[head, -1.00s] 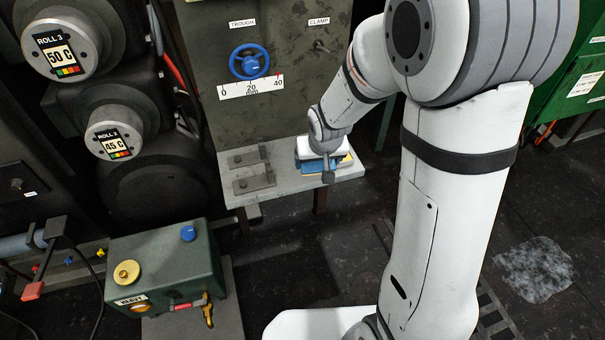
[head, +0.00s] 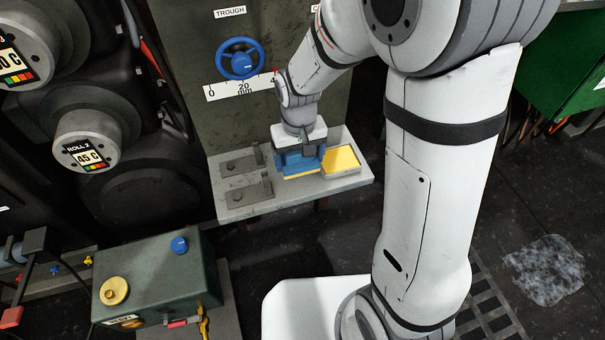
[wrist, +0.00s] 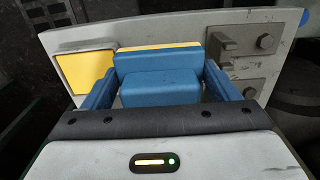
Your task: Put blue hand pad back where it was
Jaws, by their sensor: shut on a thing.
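The blue hand pad (head: 297,163) is a blue block with a yellow underside. My gripper (head: 301,158) is shut on it, with a finger on each side. The pad is over the middle of the grey shelf (head: 238,200), between the dark brackets and a yellow-topped square (head: 342,159). Whether its underside touches the shelf I cannot tell. In the wrist view the pad (wrist: 160,84) sits between the fingers, its yellow strip (wrist: 160,46) along the far edge. The yellow square (wrist: 86,72) is uncovered at the left there.
Two dark brackets (head: 241,163) stand on the shelf left of the pad. Behind is a panel with a blue handwheel (head: 240,59) and a millimetre scale (head: 240,85). A green box (head: 158,273) with knobs stands at the lower left. Rolls (head: 87,139) are at the left.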

